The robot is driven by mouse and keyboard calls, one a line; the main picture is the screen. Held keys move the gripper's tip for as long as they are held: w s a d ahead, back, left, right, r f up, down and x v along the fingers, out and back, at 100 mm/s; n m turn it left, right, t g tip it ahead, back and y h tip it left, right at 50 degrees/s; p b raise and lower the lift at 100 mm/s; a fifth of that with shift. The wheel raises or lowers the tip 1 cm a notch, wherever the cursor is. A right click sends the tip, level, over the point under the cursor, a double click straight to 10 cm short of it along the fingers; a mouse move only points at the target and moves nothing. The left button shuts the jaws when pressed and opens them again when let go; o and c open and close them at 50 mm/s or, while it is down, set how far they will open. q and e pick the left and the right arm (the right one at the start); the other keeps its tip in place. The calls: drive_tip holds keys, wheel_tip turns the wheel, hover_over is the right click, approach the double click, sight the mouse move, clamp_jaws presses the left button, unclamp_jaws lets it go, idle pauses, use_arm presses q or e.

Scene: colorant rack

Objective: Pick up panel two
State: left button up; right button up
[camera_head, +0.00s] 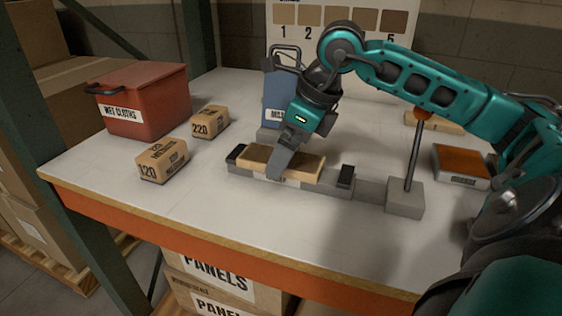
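A tan wooden panel (312,168) lies flat in a grey holder (243,170) near the middle of the table. A white label on its front edge is mostly hidden by a finger, so I cannot read a number. My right gripper (281,166) comes down over the panel, with its grey finger at the panel's front side. I cannot tell whether it is open, or shut on the panel. A swatch board (288,48) with numbers such as 1, 2 and 5 stands at the back, partly hidden by my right arm. My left gripper is not in view.
A red bin (140,103) labelled WET CLOTHS and two small boxes marked 120 (163,162) and 220 (210,123) stand left. A blue can (279,92) is behind the gripper. An upright rod (414,155) and an orange-topped block (461,165) are right. The table front is clear.

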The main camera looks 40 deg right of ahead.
drive_tip(key=shift+w+a+f, duration=0.1)
drive_tip(key=shift+w+f, duration=0.05)
drive_tip(key=shift+f, duration=0.3)
drive_tip(key=shift+r, duration=0.1)
drive_tip(key=c, duration=1.2)
